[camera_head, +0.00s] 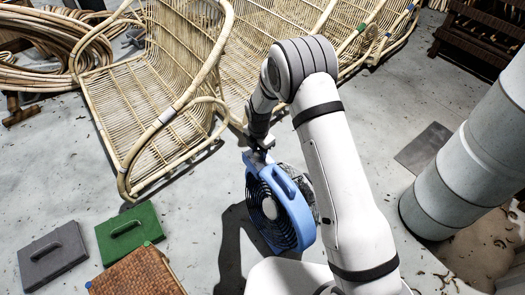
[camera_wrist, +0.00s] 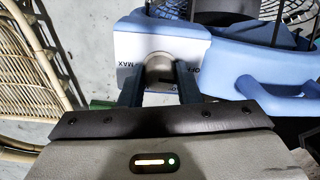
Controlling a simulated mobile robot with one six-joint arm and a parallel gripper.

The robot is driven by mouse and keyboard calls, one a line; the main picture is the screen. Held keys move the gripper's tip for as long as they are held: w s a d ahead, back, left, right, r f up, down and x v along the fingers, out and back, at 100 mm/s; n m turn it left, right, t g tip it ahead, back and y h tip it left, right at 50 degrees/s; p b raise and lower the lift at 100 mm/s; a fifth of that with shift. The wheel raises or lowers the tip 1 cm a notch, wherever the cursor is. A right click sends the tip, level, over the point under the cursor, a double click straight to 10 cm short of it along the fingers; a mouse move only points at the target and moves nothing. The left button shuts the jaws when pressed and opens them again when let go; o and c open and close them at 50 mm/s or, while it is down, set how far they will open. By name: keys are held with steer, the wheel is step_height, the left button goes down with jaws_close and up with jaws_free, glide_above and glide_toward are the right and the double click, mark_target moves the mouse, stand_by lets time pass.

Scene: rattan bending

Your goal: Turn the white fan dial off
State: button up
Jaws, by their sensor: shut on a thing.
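The blue fan (camera_head: 300,212) stands on the floor in the head view, its round grille facing left. In the wrist view, its blue housing (camera_wrist: 228,62) carries a pale panel with upside-down lettering: MAX to the left and OFF to the right of the dial. The pale round dial (camera_wrist: 159,64) sits between my two dark fingers. My gripper (camera_wrist: 160,84) is shut on the dial, with a finger on each side. In the head view my gripper (camera_head: 258,155) reaches down to the top of the fan. The dial's pointer mark cannot be made out.
A rattan chair (camera_head: 140,110) stands left of the fan, with more rattan seats behind. Green (camera_head: 128,232) and grey (camera_head: 52,254) blocks and a brown woven piece lie at lower left. A large grey cylinder (camera_head: 480,150) is at right. The fan's blue handle (camera_wrist: 285,100) is beside my gripper.

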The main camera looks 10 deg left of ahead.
mark_target(259, 153)
steer(key=shift+s+d+f+n, duration=0.2)
steer(key=shift+s+f+n, duration=0.1)
steer(key=shift+n, duration=0.1)
steer(key=o, duration=0.8)
steer(key=shift+o, duration=0.9)
steer(key=shift+w+a+r, duration=0.1)
steer(key=shift+w+r, duration=0.05)
steer(key=shift+r+p, duration=0.95)
steer(key=shift+r, duration=2.95)
